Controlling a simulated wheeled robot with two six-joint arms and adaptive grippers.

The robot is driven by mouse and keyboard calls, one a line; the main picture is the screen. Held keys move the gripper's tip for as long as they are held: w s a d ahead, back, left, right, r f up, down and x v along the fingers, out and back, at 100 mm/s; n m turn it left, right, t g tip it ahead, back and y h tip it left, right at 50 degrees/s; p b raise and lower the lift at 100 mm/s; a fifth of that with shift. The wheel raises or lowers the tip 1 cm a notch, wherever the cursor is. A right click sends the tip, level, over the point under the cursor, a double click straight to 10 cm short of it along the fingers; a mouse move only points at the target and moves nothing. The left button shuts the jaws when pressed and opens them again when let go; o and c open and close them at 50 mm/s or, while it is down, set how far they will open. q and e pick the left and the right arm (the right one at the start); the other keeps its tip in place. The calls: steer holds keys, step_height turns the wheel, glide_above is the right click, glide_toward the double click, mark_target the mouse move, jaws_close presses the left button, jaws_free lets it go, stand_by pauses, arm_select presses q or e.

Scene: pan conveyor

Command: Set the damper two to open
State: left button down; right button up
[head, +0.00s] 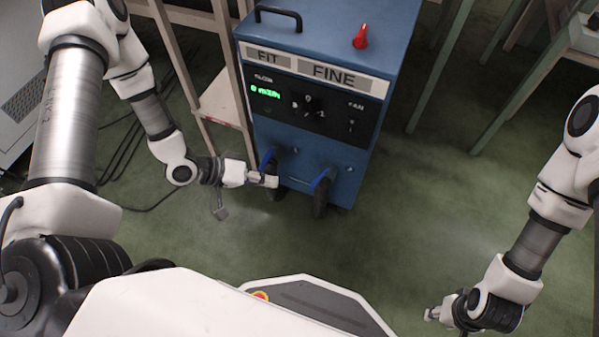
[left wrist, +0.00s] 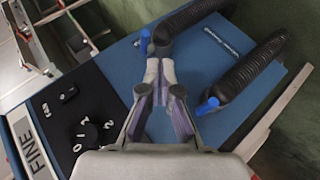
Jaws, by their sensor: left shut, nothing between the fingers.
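A blue machine (head: 315,145) labelled FIT and FINE has two black hoses low on its front, each with a blue lever. The left lever (head: 268,158) and the right lever (head: 319,181) both look slanted in the head view. Which one is damper two is not readable. My left gripper (head: 273,181) is shut and empty, in front of the left hose just below its lever. In the left wrist view its fingertips (left wrist: 162,68) lie near the right lever (left wrist: 146,42), with the left lever (left wrist: 207,106) beside the fingers; contact is unclear. My right gripper (head: 432,314) is far from the machine.
The machine's panel has a lit green display (head: 265,92), a dial (head: 308,104) and a fan switch (head: 352,124). A red knob (head: 361,38) and black handle (head: 278,17) are on top. Wooden frames stand behind. Green floor in front right is clear.

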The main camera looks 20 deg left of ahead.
arm_select(q)
steer(key=w+a+r+t+h, duration=0.1)
steer(key=w+a+r+t, duration=0.1)
steer(key=a+r, duration=0.15)
steer(key=b, duration=0.9)
glide_toward(319, 181)
steer(key=w+a+x, duration=0.1)
steer(key=x, duration=0.5)
steer(key=shift+s+f+h+p, duration=0.1)
steer(key=shift+h+p, duration=0.2)
